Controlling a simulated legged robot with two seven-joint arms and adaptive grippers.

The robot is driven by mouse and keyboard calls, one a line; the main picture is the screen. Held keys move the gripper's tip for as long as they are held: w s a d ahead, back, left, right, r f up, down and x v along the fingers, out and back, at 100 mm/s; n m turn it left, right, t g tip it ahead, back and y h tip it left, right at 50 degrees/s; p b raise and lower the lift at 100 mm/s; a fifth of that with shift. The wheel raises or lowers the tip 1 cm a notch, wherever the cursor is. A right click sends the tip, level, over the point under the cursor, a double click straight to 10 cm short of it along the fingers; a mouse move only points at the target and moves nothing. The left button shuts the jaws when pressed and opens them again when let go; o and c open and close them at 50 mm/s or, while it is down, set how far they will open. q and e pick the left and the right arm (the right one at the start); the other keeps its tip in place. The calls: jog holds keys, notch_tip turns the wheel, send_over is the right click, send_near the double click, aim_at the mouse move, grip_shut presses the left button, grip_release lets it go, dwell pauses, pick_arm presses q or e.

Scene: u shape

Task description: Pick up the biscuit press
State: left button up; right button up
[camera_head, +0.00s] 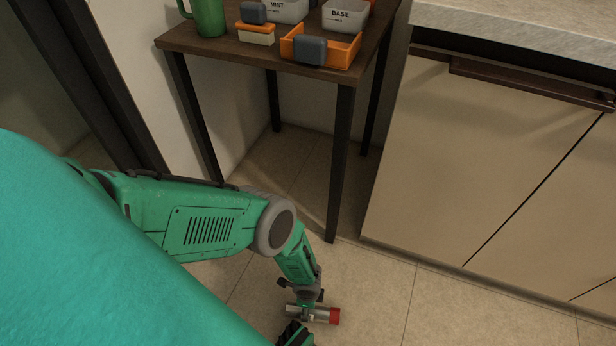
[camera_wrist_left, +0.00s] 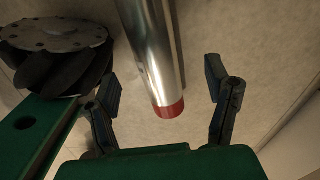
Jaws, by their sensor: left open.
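The biscuit press is a shiny metal cylinder with a red end (camera_head: 333,316), lying on the tiled floor at the bottom of the head view. My left arm reaches down to it, and the left gripper (camera_head: 306,308) is directly over it, hiding part of it. In the left wrist view the press (camera_wrist_left: 153,50) runs from the top edge down between the two spread fingers of my left gripper (camera_wrist_left: 164,86). The fingers are open, with a gap on each side of the red end.
A dark wooden table (camera_head: 232,48) stands behind my left arm, its front leg (camera_head: 341,165) near the arm. It holds a green mug (camera_head: 208,18), an orange tray (camera_head: 343,53) and labelled containers. Beige cabinets (camera_head: 470,150) stand to the right. The floor (camera_head: 385,290) right of the press is clear.

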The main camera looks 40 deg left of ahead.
pick_arm(q)
jog(key=shift+s+d+f+b, duration=0.15)
jog(key=shift+f+b, duration=1)
jog(key=shift+f, duration=0.35)
jog(key=shift+s+d+f+b, duration=0.1)
jog(key=shift+s+f+b, duration=0.05)
jog(key=shift+f+b, duration=1.15)
jog(key=shift+f, duration=0.15)
jog(key=shift+c, duration=0.7)
grip_shut()
notch_tip(320, 180, up, 10)
jog(key=p, duration=0.9)
jog(key=shift+w, duration=0.1)
